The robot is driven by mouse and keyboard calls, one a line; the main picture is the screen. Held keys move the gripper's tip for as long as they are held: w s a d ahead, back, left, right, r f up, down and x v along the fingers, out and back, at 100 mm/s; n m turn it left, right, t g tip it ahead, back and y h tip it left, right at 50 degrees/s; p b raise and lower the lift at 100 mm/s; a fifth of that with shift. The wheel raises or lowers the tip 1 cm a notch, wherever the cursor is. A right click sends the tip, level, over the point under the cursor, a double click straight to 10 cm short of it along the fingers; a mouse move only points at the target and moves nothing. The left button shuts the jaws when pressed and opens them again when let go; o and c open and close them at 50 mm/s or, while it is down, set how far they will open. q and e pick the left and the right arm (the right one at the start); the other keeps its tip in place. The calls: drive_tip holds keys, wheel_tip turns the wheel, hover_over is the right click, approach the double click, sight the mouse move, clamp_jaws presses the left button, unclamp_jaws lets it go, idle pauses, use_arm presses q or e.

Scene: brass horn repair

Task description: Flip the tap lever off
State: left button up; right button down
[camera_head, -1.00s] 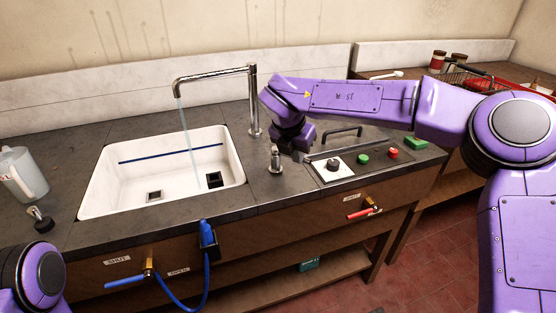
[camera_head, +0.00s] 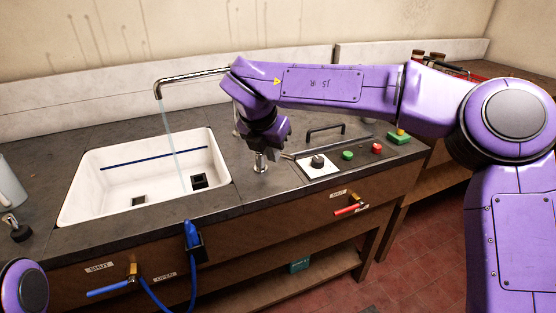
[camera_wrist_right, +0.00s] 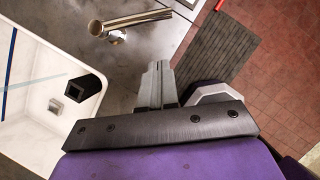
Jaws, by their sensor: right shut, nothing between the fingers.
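The chrome tap spout (camera_head: 200,78) arches over the white sink, and a thin stream of water (camera_head: 174,145) falls from it into the basin. A short chrome lever post (camera_head: 260,163) stands on the counter right of the sink. In the right wrist view the chrome lever (camera_wrist_right: 135,20) lies to the upper left of my fingertips, with a visible gap. My right gripper (camera_wrist_right: 157,66) is shut and empty. My left gripper is out of view.
The white sink (camera_head: 75,200) is set into the dark counter (camera_head: 240,195). A switch panel (camera_head: 320,168) with a black knob, green and red buttons, and a black handle behind it stand right of the lever. Blue (camera_head: 108,288) and red (camera_head: 349,210) valve handles are on the counter front.

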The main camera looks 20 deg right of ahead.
drive_tip(key=v, duration=0.6)
drive_tip(key=shift+w, duration=0.1)
